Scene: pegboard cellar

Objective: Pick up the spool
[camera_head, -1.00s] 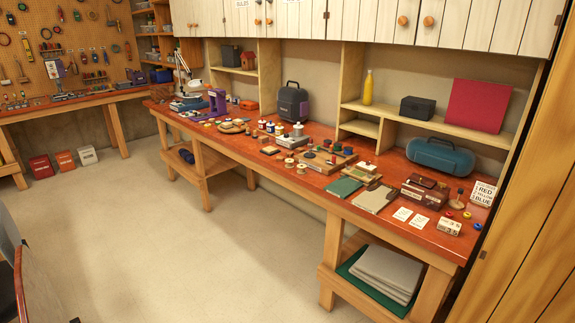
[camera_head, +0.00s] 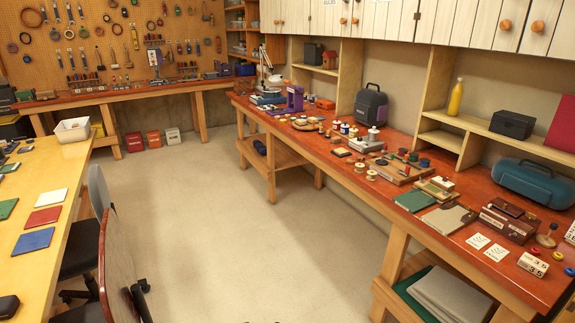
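Two small pale spool-like pieces stand near the front edge of the long red-brown bench: one spool (camera_head: 371,175) and another spool (camera_head: 359,167) just left of it. A wooden board (camera_head: 398,175) with several small coloured pieces lies to their right; these are too small to tell for sure. I cannot tell which one is the task's spool. Neither of my grippers is in view.
The long bench (camera_head: 460,240) runs along the right wall, crowded with a clipboard (camera_head: 449,217), boxes and cards. A yellow table (camera_head: 60,170) and chairs (camera_head: 122,255) stand at the left. The floor (camera_head: 215,220) between them is clear.

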